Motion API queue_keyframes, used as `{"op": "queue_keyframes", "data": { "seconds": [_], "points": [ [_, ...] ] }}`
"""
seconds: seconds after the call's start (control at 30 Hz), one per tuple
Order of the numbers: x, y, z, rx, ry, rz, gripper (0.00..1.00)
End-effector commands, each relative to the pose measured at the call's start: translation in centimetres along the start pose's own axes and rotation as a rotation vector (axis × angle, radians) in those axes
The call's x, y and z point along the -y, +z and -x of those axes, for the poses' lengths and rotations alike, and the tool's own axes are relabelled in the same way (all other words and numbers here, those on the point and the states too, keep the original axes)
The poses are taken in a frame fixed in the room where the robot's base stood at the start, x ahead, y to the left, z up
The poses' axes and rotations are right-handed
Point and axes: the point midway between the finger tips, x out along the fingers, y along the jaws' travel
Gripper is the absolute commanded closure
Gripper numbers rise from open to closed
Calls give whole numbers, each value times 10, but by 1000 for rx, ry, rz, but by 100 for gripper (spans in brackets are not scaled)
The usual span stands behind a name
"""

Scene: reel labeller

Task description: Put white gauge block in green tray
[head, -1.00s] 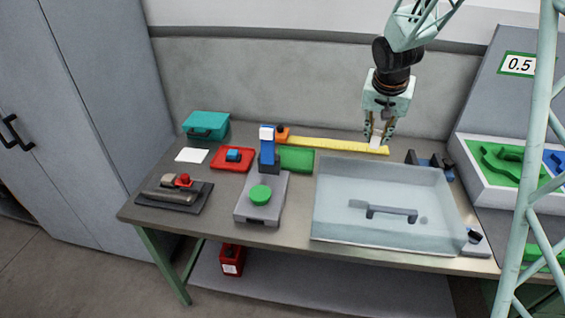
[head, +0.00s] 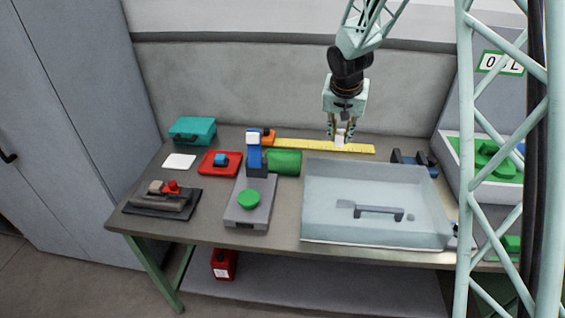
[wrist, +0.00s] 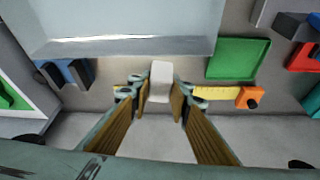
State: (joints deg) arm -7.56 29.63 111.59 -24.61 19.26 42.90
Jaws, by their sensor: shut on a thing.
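My gripper (head: 340,134) is shut on the white gauge block (head: 340,140) in the head view. In the wrist view the white gauge block (wrist: 161,80) sits upright between the fingertips of my gripper (wrist: 160,92). The block is near the yellow strip at the back of the table; its exact height above the table is hard to tell. In the wrist view the green tray (wrist: 240,58) is on the right and looks empty.
The clear bin (head: 375,240) fills the table's right front. The yellow strip (head: 305,146) with an orange end block (head: 268,136) runs along the back. A blue post (head: 254,158) rises from the grey device left of the tray. A red tray (head: 232,172) stands farther left.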

Motion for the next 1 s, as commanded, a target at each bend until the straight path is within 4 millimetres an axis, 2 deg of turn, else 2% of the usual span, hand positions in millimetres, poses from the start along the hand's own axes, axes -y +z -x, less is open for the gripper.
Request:
{"op": "queue_keyframes", "data": {
  "seconds": [0.03,0.4,0.6,0.8,1.0],
  "points": [
    [15,-1,-4,2,-5,14,93],
    [115,0,-44,1,-40,99,93],
    [159,6,-61,2,-56,134,93],
    [181,10,-70,1,-64,153,93],
    [185,11,-72,1,-65,156,93]
  ]
}}
